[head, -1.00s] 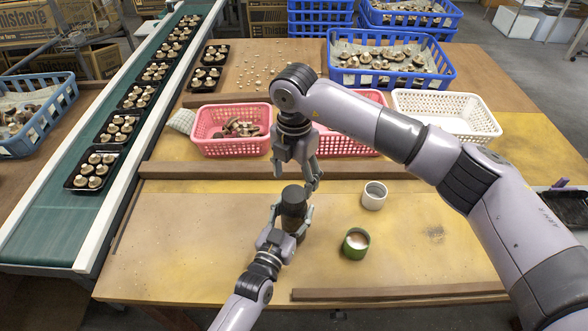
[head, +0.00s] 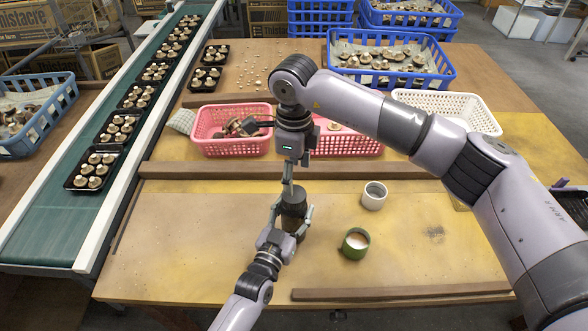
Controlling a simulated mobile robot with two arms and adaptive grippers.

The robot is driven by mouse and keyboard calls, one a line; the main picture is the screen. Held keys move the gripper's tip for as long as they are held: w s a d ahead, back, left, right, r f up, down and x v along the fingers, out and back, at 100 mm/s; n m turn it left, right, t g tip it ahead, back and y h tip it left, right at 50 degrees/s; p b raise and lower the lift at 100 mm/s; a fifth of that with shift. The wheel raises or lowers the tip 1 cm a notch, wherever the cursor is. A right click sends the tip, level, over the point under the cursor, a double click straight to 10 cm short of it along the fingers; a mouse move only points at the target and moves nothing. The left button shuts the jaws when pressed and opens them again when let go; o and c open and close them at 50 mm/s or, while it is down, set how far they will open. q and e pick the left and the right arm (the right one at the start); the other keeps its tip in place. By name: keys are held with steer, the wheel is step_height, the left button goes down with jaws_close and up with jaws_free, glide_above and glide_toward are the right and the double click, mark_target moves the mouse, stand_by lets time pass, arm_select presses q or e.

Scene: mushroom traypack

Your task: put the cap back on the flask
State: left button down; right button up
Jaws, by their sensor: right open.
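The dark flask (head: 289,222) stands upright on the table. Its dark grey top (head: 295,197) looks like the cap sitting on it, though my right fingers partly cover it. My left gripper (head: 291,212) comes from the lower left with one finger on each side of the flask and seems shut on it. My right gripper (head: 288,182) is open and points down at the flask's top. I cannot tell whether its fingers touch the cap.
A green cup (head: 347,252) with pale contents and a white cup (head: 374,203) stand to the right. A wooden strip (head: 215,171) crosses behind the flask. Pink baskets (head: 232,148) stand behind it. A conveyor (head: 50,225) runs along the left. The front left table is bare.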

mark_target(294, 194)
steer(key=n, duration=0.3)
steer(key=shift+r, duration=0.1)
steer(key=shift+f, duration=4)
steer(key=shift+c, duration=0.6)
steer(key=c, duration=1.1)
steer(key=m, duration=0.5)
steer(key=shift+c, duration=0.2)
steer(key=o, duration=1.4)
